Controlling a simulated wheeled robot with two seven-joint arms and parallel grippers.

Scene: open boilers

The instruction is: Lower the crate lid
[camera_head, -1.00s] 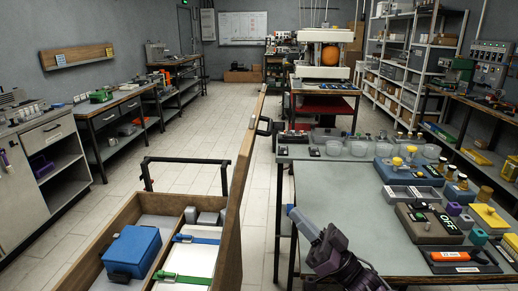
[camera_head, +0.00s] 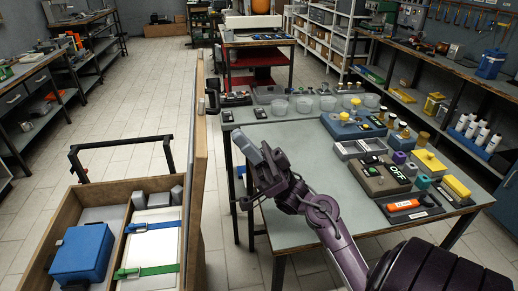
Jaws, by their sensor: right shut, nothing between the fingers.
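The wooden crate (camera_head: 38,243) is at the lower left, open at the top. Its lid (camera_head: 199,165) stands upright along the crate's right side, seen nearly edge-on. A black handle (camera_head: 212,97) sticks out from the lid's right face near its far end. Inside the crate are a blue case (camera_head: 84,252) and a white box (camera_head: 152,246) with a blue and a green strap. My right gripper (camera_head: 256,150) is shut and empty. It appears to the right of the lid, over the table's left edge, apart from the lid. My left gripper is not in view.
A grey-topped table (camera_head: 290,215) stands right of the lid, with clear bowls (camera_head: 304,104), a dark OFF box (camera_head: 375,178) and an orange-handled tool (camera_head: 402,205) on it. A black rail (camera_head: 122,144) rises behind the crate. The tiled floor beyond is clear.

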